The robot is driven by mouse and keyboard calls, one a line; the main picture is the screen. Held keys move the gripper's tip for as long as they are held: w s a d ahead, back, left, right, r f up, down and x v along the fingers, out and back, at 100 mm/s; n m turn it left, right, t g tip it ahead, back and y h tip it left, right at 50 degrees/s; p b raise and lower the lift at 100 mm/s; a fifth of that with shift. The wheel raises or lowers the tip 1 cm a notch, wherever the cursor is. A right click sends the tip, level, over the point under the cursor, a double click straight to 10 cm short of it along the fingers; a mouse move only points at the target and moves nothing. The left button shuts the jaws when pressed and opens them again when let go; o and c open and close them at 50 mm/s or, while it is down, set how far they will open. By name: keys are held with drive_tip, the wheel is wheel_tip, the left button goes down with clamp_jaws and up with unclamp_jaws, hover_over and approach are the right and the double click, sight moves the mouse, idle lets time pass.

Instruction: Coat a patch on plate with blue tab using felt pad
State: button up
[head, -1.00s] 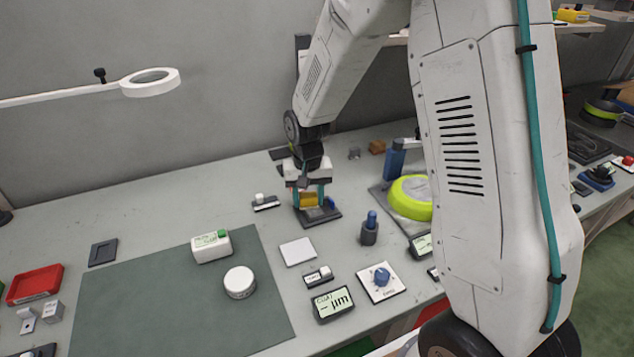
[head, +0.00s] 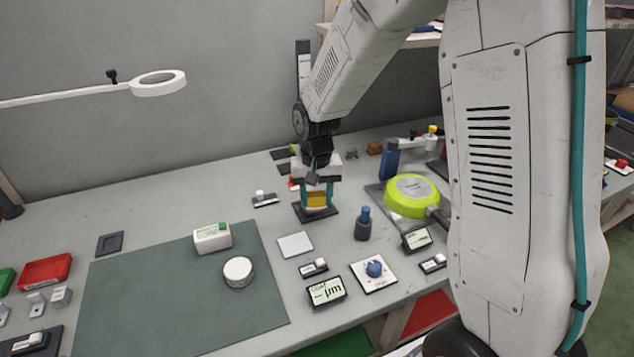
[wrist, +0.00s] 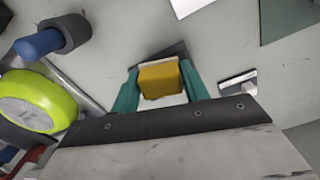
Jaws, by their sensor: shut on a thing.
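My gripper (head: 316,196) is shut on a yellow block with a pale strip along one edge, which I take as the felt pad (wrist: 160,80). Its teal fingers grip the block from both sides. The block is upright at a dark flat tray (head: 300,211), also partly visible in the wrist view (wrist: 178,51); I cannot tell whether they touch. A bare pale square plate (head: 295,245) lies on the bench in front, with no blue tab that I can make out. No plate with a blue tab is clearly visible.
A blue-topped dark holder (head: 363,224) and a lime-green pan (head: 412,194) stand right of the gripper. In front are a coat gauge reading "- µm" (head: 326,291) and a blue dial (head: 374,268). A green mat (head: 160,295) holds a white box (head: 212,238) and round tub (head: 238,271).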

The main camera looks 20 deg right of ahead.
sight(316, 194)
drive_tip(key=shift+r, duration=2.15)
